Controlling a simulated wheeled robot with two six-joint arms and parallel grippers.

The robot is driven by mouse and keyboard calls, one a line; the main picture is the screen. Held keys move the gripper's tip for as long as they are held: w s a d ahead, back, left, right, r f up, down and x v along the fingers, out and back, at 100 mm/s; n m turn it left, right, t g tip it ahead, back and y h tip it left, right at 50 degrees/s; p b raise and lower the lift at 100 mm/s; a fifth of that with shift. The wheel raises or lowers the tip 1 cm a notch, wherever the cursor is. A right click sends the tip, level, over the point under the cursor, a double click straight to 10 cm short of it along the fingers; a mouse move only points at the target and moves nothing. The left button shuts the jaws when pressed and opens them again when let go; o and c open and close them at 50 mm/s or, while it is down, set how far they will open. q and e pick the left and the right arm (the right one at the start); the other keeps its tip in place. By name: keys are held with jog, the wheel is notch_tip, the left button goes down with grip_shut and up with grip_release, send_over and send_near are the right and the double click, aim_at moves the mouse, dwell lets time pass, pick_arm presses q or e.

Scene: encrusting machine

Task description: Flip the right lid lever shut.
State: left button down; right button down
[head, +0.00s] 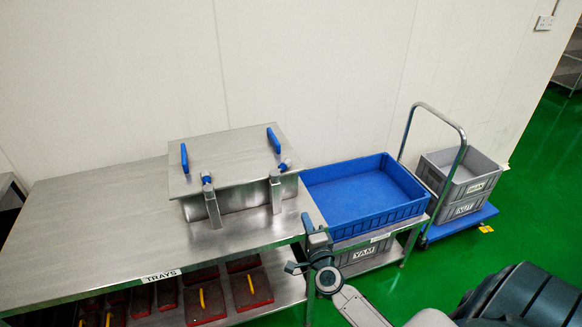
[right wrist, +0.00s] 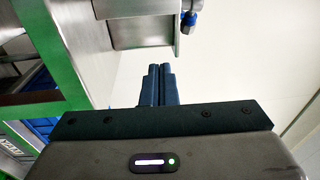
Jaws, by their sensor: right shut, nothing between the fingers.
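A steel box with a flat lid (head: 228,152) and two blue handles stands on the steel table. The right lid lever (head: 284,165) sits at the lid's front right corner, above an upright metal bracket (head: 276,194). A blue-and-metal lever end (right wrist: 189,20) shows at the top of the right wrist view, beside the box's steel edge; which lever it is I cannot tell for certain. My right gripper (head: 306,219) is in front of and right of the box, apart from the lever. Its fingers (right wrist: 159,70) are together and empty. My left gripper is not in view.
A second lever (head: 207,180) sits at the lid's front left. A blue tray (head: 408,212) stands right of the table, close to my right gripper. Red trays (head: 251,288) lie on the shelf below. A trolley with grey crates (head: 452,187) stands further right. The table's left part is clear.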

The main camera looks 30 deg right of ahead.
jog(key=r+m, duration=0.1)
jog(key=r, duration=0.1)
jog(key=d+r+m+h, duration=0.1)
jog(key=r+m, duration=0.1)
jog(key=shift+w+d+r, duration=0.1)
jog(key=shift+r, duration=0.2)
jog(key=shift+w, duration=0.1)
jog(key=p, duration=0.2)
send_near(289, 168)
jog(key=w+d, duration=0.3)
jog(key=shift+w+a+r, duration=0.15)
jog(key=shift+w+r, duration=0.05)
jog(key=shift+w, duration=0.3)
jog(key=shift+w+a+r, duration=0.15)
jog(key=shift+w+r, duration=0.05)
jog(key=shift+w, duration=0.25)
jog(key=shift+w+a+r, duration=0.1)
jog(key=shift+w+a, duration=0.2)
jog(key=shift+w, duration=0.2)
